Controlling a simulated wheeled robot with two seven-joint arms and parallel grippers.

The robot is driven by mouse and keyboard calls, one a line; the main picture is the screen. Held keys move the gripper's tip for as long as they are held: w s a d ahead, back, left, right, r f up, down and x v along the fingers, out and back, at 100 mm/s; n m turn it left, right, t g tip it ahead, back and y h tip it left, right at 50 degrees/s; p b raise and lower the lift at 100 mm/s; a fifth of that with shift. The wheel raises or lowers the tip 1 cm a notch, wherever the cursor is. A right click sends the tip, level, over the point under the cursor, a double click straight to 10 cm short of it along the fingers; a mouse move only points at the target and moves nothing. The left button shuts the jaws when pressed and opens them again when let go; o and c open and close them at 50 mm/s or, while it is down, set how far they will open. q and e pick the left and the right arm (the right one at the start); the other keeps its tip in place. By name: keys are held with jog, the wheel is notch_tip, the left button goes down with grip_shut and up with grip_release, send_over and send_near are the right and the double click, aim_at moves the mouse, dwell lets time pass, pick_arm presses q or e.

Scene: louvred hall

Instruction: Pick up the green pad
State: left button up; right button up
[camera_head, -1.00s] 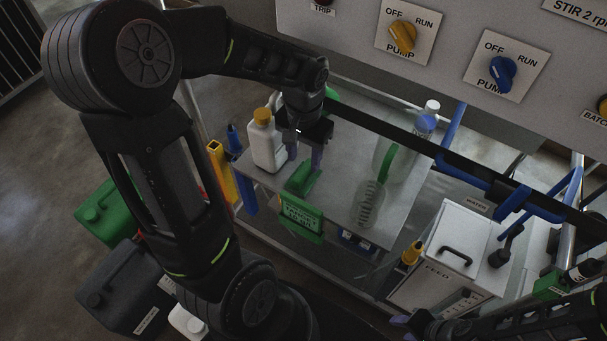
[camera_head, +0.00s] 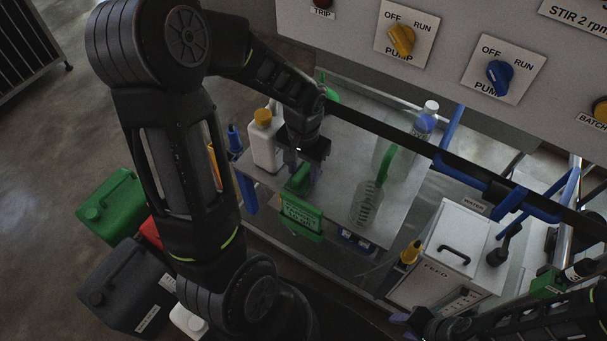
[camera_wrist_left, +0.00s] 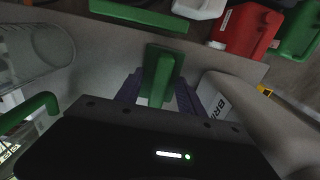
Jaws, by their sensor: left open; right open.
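The green pad (camera_head: 299,179) lies on the grey bench top near its front edge, partly hidden by my left gripper in the head view. In the left wrist view the pad (camera_wrist_left: 163,72) is a green block with a raised strip. My left gripper (camera_head: 302,170) is open and low over it. Its purple fingers stand on either side of the pad, as the left wrist view (camera_wrist_left: 163,95) shows. I cannot tell whether they touch it. My right gripper (camera_head: 402,325) is at the bottom edge of the head view, only partly visible.
A white bottle with a yellow cap (camera_head: 264,152) stands close left of my left gripper. A clear jug with a green handle (camera_head: 368,206) stands to the right. A green sign (camera_head: 301,218) hangs at the bench's front edge. Canisters (camera_head: 112,203) stand on the floor.

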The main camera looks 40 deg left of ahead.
aim_at(302, 171)
pick_arm(q)
jog(key=shift+c, duration=0.2)
grip_shut()
jog(key=shift+r, duration=0.15)
dwell(0.5)
jog(key=shift+r, duration=0.5)
jog(key=r, duration=0.4)
jog(key=r+b, duration=0.1)
jog(key=shift+s+r, duration=0.25)
jog(key=shift+r, duration=0.15)
jog(key=s+a+b, duration=0.2)
jog(key=s+b, duration=0.2)
jog(key=s, duration=1.3)
jog(key=shift+s+b, duration=0.2)
jog(key=shift+b, duration=0.15)
jog(key=shift+a, duration=0.1)
